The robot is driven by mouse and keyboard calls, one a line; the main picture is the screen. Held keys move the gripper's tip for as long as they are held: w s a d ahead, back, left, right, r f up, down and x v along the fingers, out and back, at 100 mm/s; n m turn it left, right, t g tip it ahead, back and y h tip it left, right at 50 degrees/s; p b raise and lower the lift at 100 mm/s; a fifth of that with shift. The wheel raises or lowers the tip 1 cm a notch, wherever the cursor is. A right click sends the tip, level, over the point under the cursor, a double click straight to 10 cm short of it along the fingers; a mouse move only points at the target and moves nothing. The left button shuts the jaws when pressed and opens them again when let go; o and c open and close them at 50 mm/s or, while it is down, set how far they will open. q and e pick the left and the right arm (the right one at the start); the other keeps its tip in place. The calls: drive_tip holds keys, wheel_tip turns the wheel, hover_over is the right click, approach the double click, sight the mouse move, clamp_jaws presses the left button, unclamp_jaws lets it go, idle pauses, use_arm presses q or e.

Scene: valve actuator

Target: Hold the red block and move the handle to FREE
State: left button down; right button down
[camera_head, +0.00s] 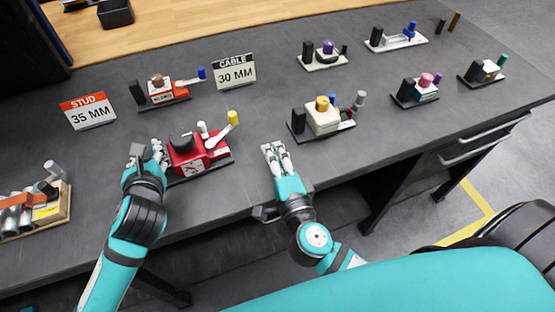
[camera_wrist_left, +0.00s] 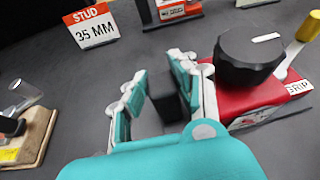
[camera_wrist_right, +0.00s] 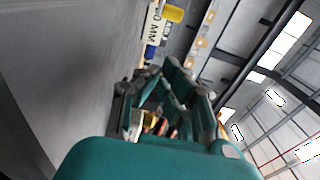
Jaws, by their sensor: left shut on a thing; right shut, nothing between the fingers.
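The red block (camera_head: 187,160) sits on a dark base near the table's front edge, with a black round knob (camera_wrist_left: 250,55) on top. Its handle (camera_head: 226,127) is a white lever with a yellow grip, pointing up and to the right; the yellow grip also shows in the left wrist view (camera_wrist_left: 308,27). My left gripper (camera_head: 150,155) is at the block's left side, its fingers shut on a black upright post (camera_wrist_left: 164,97) beside the red block. My right gripper (camera_head: 272,152) is shut and empty, to the right of the block and apart from the handle.
A "STUD 35 MM" sign (camera_head: 88,111) and a "CABLE 30 MM" sign (camera_head: 235,71) stand behind. Another red device (camera_head: 163,92) and a cream one with a yellow knob (camera_head: 322,118) are near. A wooden rack (camera_head: 62,210) is at left. Table between the grippers' devices is clear.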

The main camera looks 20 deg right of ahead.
use_arm(q)
drive_tip(key=shift+f, duration=0.1)
use_arm(e)
drive_tip(key=shift+s, duration=1.3)
use_arm(q)
drive_tip(key=c, duration=1)
unclamp_jaws()
